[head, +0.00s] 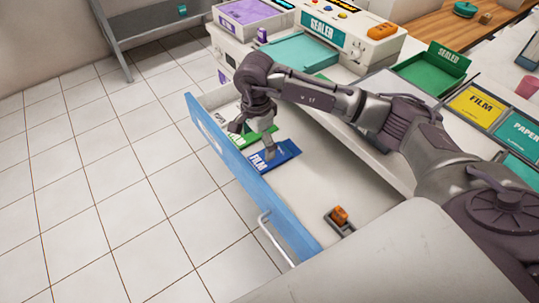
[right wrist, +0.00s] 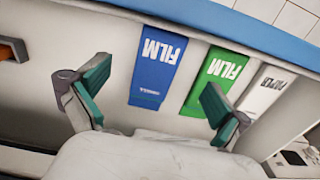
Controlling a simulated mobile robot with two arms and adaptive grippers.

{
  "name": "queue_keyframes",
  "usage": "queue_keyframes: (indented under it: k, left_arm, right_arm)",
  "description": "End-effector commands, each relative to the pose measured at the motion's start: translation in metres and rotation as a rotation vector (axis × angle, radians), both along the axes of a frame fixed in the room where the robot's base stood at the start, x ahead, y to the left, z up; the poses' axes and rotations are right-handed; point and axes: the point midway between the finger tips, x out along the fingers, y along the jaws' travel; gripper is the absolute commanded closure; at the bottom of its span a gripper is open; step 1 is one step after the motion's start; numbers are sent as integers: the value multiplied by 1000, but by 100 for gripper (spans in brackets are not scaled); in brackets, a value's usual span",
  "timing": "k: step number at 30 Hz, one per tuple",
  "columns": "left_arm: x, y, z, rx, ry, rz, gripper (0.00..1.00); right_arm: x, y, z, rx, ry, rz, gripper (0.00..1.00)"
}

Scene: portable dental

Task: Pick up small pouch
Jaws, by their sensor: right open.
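Three flat pouches lie in the open drawer (head: 350,190): a blue FILM pouch (head: 284,153), a green FILM pouch (right wrist: 208,76) and a white PAPER pouch (right wrist: 262,90). I cannot tell for certain which one the task calls small. My right gripper (head: 254,141) is open and empty, reaching down into the drawer over the blue and green pouches. In the right wrist view its fingers (right wrist: 155,90) are spread wide, with the blue pouch (right wrist: 156,68) appearing beyond and between them. In the head view my arm and fingers partly hide the green pouch. My left gripper is out of view.
The blue drawer front (head: 235,165) with its handle (head: 275,240) stands as a raised wall beside the pouches. A small orange item (head: 340,215) sits in a dark holder nearer in the drawer. The sealer machine (head: 345,35) and labelled trays (head: 475,106) are on the counter.

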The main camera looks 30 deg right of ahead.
Motion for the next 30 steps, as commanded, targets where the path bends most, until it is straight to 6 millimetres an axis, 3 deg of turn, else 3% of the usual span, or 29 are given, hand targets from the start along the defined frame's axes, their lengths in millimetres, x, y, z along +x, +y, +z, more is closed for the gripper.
queue_keyframes:
  k: [5,14,19,26,30]
  left_arm:
    - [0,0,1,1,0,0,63]
    - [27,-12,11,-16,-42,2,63]
    - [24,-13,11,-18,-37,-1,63]
    - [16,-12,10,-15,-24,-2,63]
    - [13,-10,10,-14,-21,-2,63]
  right_arm:
    - [0,-1,-19,0,1,-2,0]
    - [-1,-9,-52,-1,4,-3,0]
    - [0,-8,-71,0,1,-2,0]
    - [0,-9,-74,0,-1,-1,0]
    - [0,-9,-74,0,-1,-1,18]
